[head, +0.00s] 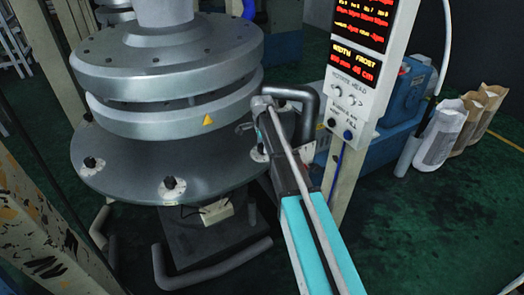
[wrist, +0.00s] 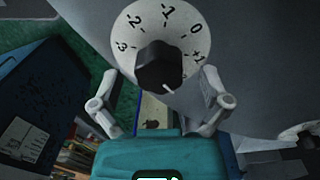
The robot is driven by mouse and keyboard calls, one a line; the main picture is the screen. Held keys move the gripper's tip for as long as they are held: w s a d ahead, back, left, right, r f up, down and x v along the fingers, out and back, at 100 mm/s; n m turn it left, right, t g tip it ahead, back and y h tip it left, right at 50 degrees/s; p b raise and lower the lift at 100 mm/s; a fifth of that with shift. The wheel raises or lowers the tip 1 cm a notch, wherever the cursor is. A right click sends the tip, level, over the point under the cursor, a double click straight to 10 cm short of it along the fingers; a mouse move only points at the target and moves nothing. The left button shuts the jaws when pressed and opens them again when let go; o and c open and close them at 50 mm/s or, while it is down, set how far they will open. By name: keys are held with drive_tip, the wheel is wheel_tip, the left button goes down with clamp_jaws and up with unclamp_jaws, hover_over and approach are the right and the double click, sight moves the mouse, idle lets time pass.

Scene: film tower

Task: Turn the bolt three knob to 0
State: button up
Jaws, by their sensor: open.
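A round white dial (wrist: 128,30) with black marks from -3 through 0 to +1 fills the top of the wrist view. Its black knob (wrist: 160,62) sits at the middle, and a short white pointer line on it aims down and right, away from the 0 mark. No label shows which bolt number it is. My gripper (wrist: 159,80) is open, with one finger left and one right of the knob, neither clearly touching it. In the head view my gripper (head: 262,110) is at the right edge of the round metal plate (head: 125,178) and partly hides the knob there.
Other black knobs (head: 169,183) stand around the plate rim. Stacked metal rings (head: 150,110) rise above it. A bent dark pipe (head: 300,92) is close to my gripper. A control panel (head: 358,70) on a post stands right. Green floor (head: 440,220) is open at right.

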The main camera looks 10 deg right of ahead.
drive_tip(key=shift+f, duration=0.35)
drive_tip(key=c, duration=1.2)
drive_tip(key=shift+o, duration=0.2)
